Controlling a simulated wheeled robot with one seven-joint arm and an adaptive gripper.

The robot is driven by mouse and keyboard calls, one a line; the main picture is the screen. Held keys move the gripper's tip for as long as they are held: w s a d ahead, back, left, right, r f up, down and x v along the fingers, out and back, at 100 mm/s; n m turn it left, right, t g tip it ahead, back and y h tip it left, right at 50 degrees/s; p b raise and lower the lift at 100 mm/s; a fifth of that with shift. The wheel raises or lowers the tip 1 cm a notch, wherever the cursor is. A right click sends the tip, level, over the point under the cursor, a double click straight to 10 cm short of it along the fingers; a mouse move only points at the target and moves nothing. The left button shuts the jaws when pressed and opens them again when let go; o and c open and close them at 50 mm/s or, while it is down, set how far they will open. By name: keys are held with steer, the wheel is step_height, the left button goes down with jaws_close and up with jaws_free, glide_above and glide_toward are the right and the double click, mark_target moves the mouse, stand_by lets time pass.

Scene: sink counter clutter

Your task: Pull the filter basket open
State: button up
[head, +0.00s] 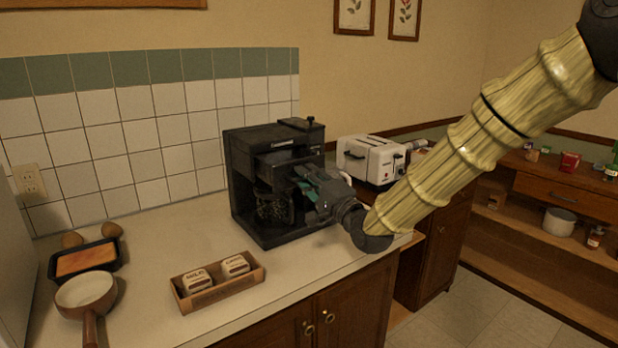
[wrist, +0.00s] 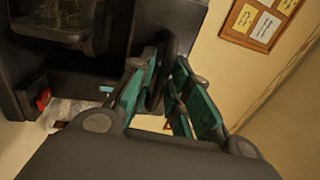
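A black coffee maker (head: 245,190) stands on the counter against the tiled wall, with a dark carafe (head: 272,209) low in its front. My gripper (head: 308,188) reaches in from the right at the machine's front, at about filter basket height. In the wrist view my gripper (wrist: 165,75) has its teal-padded fingers drawn close on both sides of a black rounded handle (wrist: 169,48), which appears to be the filter basket's. The fingers look shut on it. The basket itself is mostly hidden by the gripper and dark against the machine.
A white toaster (head: 368,160) stands behind and right of the machine. A wooden box with two labelled jars (head: 217,284) sits in front of it. A pan (head: 86,293) and a baking dish (head: 84,262) are at the left. Counter between is clear.

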jaws_close()
steer(key=shift+s+d, duration=0.15)
steer(key=v, duration=0.2)
steer(key=shift+s+d+r, duration=0.2)
steer(key=shift+s, duration=0.05)
jaws_free()
